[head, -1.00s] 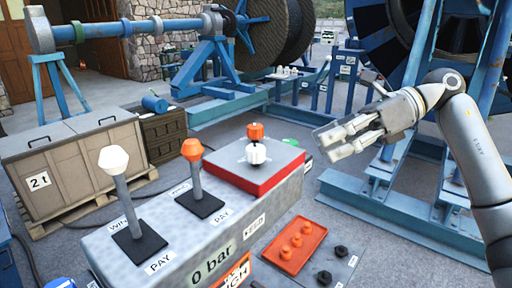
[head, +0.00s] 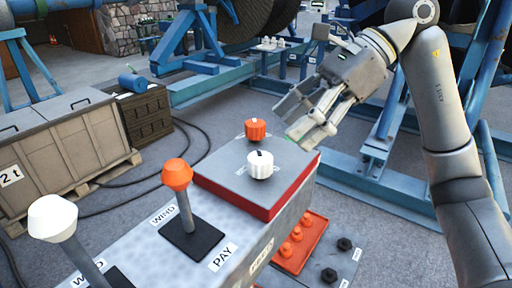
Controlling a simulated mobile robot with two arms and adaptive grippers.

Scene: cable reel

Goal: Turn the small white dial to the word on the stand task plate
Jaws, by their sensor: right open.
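The small white dial (head: 260,165) stands upright on the grey top of a red-sided box (head: 222,178) on the console. It has a ribbed side and a small dark mark on top. An orange dial (head: 255,129) stands just behind it. My right gripper (head: 293,126) is open and empty, above the box's back right corner, to the right of both dials and apart from them. I cannot pick out a readable task plate on a stand. My left gripper is out of view.
A white-knobbed lever (head: 53,218) and an orange-knobbed lever (head: 177,175) rise from the console at left, beside WIND and PAY labels. A red tray (head: 299,242) with orange knobs lies at lower right. Wooden crates (head: 60,150) and blue frames stand behind on the floor.

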